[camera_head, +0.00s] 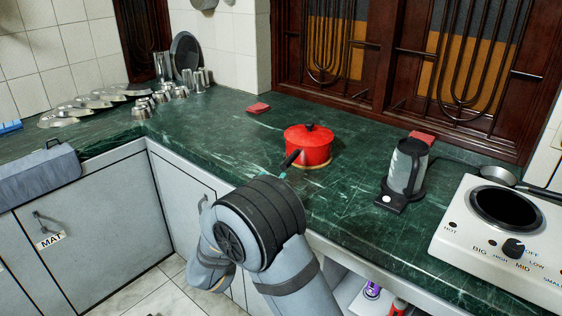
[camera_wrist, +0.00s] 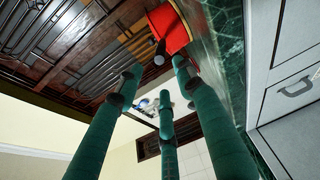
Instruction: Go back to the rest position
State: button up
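My gripper shows in the wrist view (camera_wrist: 157,80) as three teal fingers, spread apart with nothing between them. In the head view my own arm mostly hides it, and only a bit of teal (camera_head: 283,173) shows by the pot handle. The red pot (camera_head: 308,146) with its black-knobbed lid stands on the green counter, its black handle pointing toward my arm. In the wrist view the red pot (camera_wrist: 170,28) is beyond the fingertips. The gap between the handle and the fingers is hard to judge.
An electric kettle (camera_head: 407,168) stands on the green marble counter (camera_head: 235,130) right of the pot. A white stove (camera_head: 500,235) is at the far right. Metal cups and dishes (camera_head: 172,93) are at the back left. Cabinets (camera_head: 95,215) lie below the counter.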

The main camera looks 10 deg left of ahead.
aim_at(284, 168)
jog(key=p+x, duration=0.1)
jog(key=x, duration=1.1)
